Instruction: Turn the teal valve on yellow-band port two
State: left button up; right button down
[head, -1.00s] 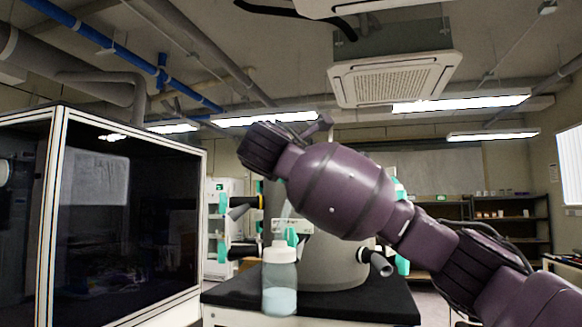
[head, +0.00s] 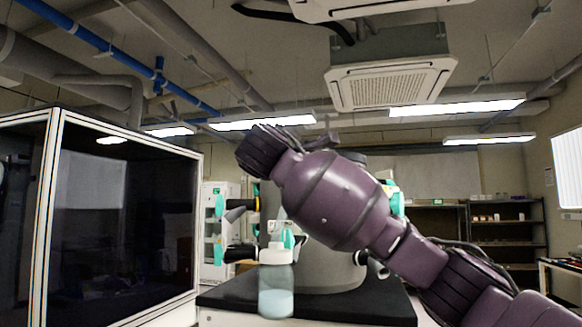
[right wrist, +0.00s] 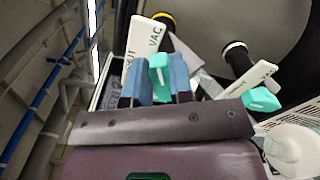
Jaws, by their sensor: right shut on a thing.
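In the right wrist view, a teal valve (right wrist: 159,78) sits between the two blue-grey fingers of my right gripper (right wrist: 160,82), which is shut on it. In the head view, my right arm crosses in front of the grey freeze dryer drum (head: 325,278) and hides the right gripper. A yellow band (head: 257,204) shows on a black port at the drum's left, with a teal valve (head: 221,206) at its outer end. My left gripper is not in view.
A second teal valve (right wrist: 261,99) with a white-banded port is right of my gripper. A dark glass cabinet (head: 120,225) fills the left. A black bench top (head: 380,308) lies beneath.

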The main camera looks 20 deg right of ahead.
jog(key=c, duration=1)
grip_release()
jog(key=b+v, duration=0.7)
jog(key=v, duration=0.3)
jog(key=shift+s+a, duration=0.3)
